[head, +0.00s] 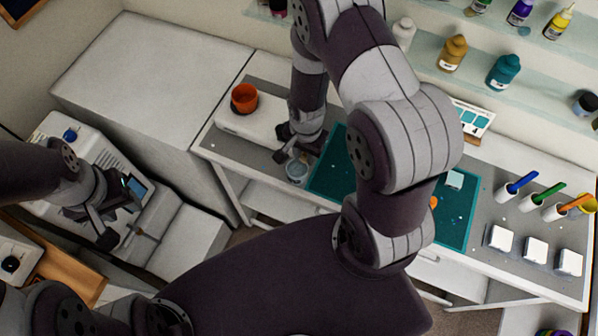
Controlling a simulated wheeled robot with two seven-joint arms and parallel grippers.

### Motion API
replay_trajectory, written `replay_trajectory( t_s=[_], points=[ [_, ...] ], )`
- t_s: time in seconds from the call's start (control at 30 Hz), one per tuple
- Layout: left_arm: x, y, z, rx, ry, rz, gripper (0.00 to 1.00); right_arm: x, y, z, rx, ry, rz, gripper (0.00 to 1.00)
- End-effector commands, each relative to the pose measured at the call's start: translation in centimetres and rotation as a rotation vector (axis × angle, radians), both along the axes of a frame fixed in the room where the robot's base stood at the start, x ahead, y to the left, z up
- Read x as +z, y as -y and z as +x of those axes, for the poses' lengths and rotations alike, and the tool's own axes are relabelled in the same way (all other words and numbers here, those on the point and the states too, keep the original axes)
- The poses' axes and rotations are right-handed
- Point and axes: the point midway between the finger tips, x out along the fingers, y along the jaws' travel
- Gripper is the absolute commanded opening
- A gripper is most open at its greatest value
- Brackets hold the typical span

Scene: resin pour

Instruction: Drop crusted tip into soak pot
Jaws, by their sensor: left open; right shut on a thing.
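My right gripper (296,152) points down over the front left part of the workbench. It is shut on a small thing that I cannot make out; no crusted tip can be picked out. A small clear pot (296,173) with grey-blue contents stands just below it, near the bench's front edge. I cannot tell whether gripper and pot touch. My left gripper (120,219) is open over the white machine at the left, away from the pot.
An orange cup (244,98) stands on a white flat device (248,124). A green mat (330,174) lies right of the pot, partly hidden by my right arm. Brush holders and white blocks (535,249) stand at the right. A white cabinet top (150,85) is clear.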

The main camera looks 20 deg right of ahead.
Motion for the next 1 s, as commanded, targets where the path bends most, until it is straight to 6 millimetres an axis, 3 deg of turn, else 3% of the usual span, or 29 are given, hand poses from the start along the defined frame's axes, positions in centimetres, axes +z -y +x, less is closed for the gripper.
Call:
replay_trajectory(
  t_s=[0.13, 0.17, 0.23, 0.6, 1.0],
  points=[
    [0.2, 0.0, 0.0, 0.000, 0.001, 0.000, 0.43, 0.2, 0.0, 0.0, 0.001, 0.000, 0.000, 0.02],
    [0.2, 0.0, 0.0, 0.000, 0.001, 0.000, 0.43, 0.2, 0.0, 0.0, 0.001, 0.000, 0.000, 0.36],
    [0.2, 0.0, 0.0, 0.000, 0.001, 0.000, 0.43, 0.2, 0.0, 0.0, 0.001, 0.000, 0.000, 0.58],
    [0.0, 0.0, 0.0, 0.000, 0.000, 0.000, 0.43, 0.9, 0.0, 0.1, 0.001, 0.001, 0.000, 0.59],
    [-1.8, 0.0, 0.0, 0.000, 0.000, 0.000, 0.43, 10.7, 0.0, 0.1, 0.001, 0.006, -0.001, 0.59]
  ],
)
